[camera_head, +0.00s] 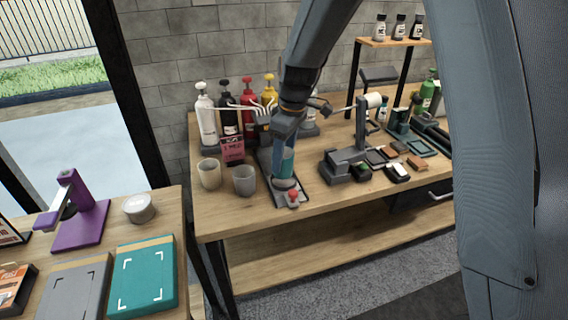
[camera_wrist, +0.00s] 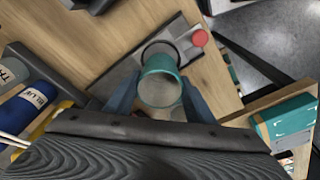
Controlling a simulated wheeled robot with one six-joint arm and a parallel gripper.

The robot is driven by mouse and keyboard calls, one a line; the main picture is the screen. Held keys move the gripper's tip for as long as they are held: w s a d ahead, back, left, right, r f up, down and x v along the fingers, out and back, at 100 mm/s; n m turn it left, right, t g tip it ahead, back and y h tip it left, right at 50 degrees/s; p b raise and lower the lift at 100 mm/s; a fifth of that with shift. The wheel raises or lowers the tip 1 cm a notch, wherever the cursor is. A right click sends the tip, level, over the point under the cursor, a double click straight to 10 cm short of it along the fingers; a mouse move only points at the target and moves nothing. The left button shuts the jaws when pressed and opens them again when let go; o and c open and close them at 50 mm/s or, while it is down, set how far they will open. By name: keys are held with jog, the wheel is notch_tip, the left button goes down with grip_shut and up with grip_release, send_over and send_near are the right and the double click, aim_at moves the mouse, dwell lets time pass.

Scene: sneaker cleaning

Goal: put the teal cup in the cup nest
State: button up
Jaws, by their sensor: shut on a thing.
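The teal cup (camera_head: 287,161) is held upright or nearly so by my gripper (camera_head: 284,150) above the front end of a dark base plate. In the wrist view the teal cup (camera_wrist: 160,62) sits between the two blue-grey fingers of my gripper (camera_wrist: 158,100), which are shut on its sides. A round rim on the plate, which looks like the cup nest (camera_wrist: 150,46), shows just past the cup; in the head view the nest (camera_head: 285,184) lies right below it. Whether the cup touches the nest, I cannot tell. A red knob (camera_head: 293,195) is beside the nest.
A beige cup (camera_head: 209,173) and a grey cup (camera_head: 244,180) stand left of the plate. Pump bottles (camera_head: 249,110) and a pink box (camera_head: 232,149) are behind. A dark stand (camera_head: 347,165) and small blocks (camera_head: 397,172) are to the right. The table's front edge is close.

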aim_at(284, 165)
jog(key=shift+d+f+p, duration=0.1)
jog(key=shift+f+p, duration=0.25)
jog(key=shift+f, duration=1.25)
jog(key=shift+f, duration=0.15)
jog(key=o, duration=1.1)
notch_tip(284, 165, up, 12)
jog(key=d+b, duration=0.2)
jog(key=b, duration=0.1)
jog(key=s+d+f+m, duration=0.3)
jog(key=s+d+m, duration=0.1)
jog(key=s, duration=0.3)
jog(key=s+d+f+m+h, duration=0.1)
jog(key=s+d+f+m, duration=0.2)
jog(key=s+d, duration=0.3)
jog(key=s+d+f+m, duration=0.3)
jog(key=s+d+m, duration=0.2)
jog(key=s, duration=0.4)
jog(key=shift+s+f+h, duration=0.3)
jog(key=shift+s+f, duration=0.05)
